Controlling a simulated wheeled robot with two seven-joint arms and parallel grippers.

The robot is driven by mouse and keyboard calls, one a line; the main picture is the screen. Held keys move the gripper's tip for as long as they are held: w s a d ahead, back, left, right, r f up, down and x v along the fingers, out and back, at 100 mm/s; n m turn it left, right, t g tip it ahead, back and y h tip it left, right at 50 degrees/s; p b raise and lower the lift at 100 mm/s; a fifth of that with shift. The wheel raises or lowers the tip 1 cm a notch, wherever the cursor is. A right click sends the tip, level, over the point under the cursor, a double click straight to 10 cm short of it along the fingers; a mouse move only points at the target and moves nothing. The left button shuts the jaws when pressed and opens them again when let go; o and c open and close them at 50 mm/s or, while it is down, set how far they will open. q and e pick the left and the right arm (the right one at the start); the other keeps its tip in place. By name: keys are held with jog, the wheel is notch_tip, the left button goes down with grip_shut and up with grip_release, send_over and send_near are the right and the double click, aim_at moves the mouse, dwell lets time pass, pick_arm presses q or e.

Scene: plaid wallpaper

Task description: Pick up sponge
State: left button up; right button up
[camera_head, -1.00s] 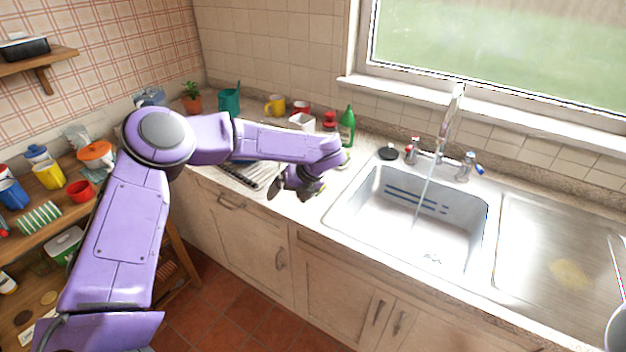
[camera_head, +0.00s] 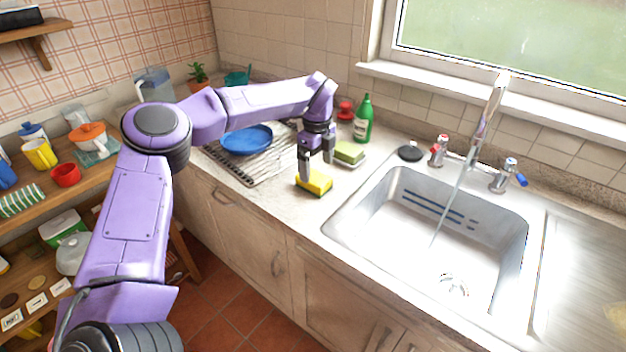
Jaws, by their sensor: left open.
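A yellow sponge (camera_head: 318,184) with a dark patch lies on the counter, left of the sink. My left gripper (camera_head: 316,167) points down at it, open, with the fingers apart. One finger reaches the sponge's left end; the other is behind it, towards the wall. I cannot tell whether either finger touches it. A green and yellow sponge (camera_head: 350,152) lies in a small dish farther back, right of the gripper. My right gripper is not in view.
The sink (camera_head: 400,235) with running tap (camera_head: 487,118) is to the right. A green bottle (camera_head: 363,118) and a red-topped item (camera_head: 345,111) stand behind the gripper. A blue plate (camera_head: 246,139) sits on the drying rack (camera_head: 238,172) to the left. Shelves with cups are at far left.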

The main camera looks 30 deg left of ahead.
aim_at(316, 177)
pick_arm(q)
jog(key=f, duration=0.1)
jog(key=f+p, duration=0.1)
jog(key=f, duration=0.1)
jog(key=f+p, duration=0.1)
jog(key=shift+w+a+f, duration=0.15)
jog(key=shift+w+f, duration=0.2)
jog(key=shift+f, duration=0.05)
jog(key=shift+s+a+f, duration=0.1)
jog(key=shift+s+f, duration=0.05)
jog(key=shift+f, duration=0.2)
jog(key=c, duration=1)
